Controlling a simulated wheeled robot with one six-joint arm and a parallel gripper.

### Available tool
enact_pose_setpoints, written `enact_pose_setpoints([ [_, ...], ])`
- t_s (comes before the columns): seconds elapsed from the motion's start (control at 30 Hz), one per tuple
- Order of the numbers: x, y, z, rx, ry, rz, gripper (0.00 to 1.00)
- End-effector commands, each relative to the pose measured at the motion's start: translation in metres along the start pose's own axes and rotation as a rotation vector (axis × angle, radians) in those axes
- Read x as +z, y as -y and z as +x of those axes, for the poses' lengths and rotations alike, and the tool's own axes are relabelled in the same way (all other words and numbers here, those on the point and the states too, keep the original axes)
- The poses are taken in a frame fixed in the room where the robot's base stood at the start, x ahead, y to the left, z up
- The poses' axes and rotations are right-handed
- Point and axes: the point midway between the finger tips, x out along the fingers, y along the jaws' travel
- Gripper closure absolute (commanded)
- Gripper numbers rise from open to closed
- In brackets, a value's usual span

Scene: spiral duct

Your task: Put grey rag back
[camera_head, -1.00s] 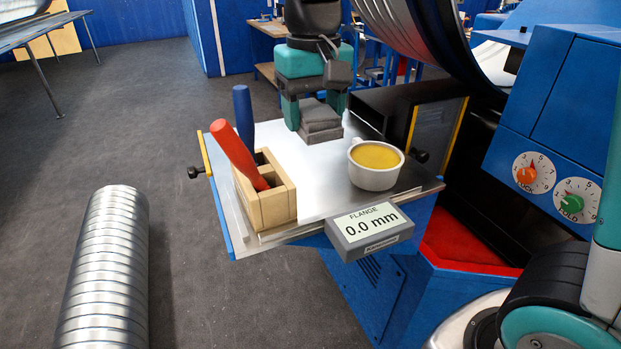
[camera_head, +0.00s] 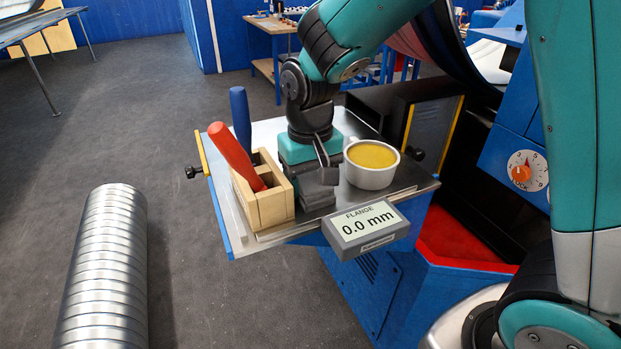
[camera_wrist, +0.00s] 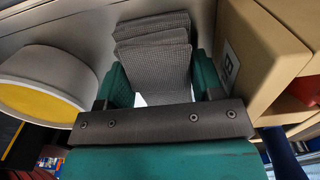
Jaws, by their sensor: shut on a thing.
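The grey rag (camera_wrist: 155,65) is a folded, woven-looking cloth. In the wrist view it sits between the two green fingers of my gripper (camera_wrist: 160,90), which is shut on it. In the head view my gripper (camera_head: 318,195) is low over the front part of the metal tray table (camera_head: 275,235), between the wooden block and the cup.
The wooden block (camera_head: 268,207) with a red-handled tool (camera_head: 236,157) and a blue-handled tool (camera_head: 240,118) stands close to the left. A cup of yellow stuff (camera_head: 371,164) stands close to the right. A flange display (camera_head: 366,229) is at the front edge.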

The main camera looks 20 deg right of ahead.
Motion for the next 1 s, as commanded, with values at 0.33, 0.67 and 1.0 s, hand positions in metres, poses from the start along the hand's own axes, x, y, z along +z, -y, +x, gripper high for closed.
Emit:
enact_pose_setpoints([
  [0.33, 0.0, 0.0, 0.001, 0.0, 0.0, 0.0, 0.28],
  [0.67, -0.001, 0.0, -0.028, -0.002, -0.006, 0.0, 0.28],
  [1.0, -0.001, 0.0, -0.099, -0.001, -0.005, 0.0, 0.28],
])
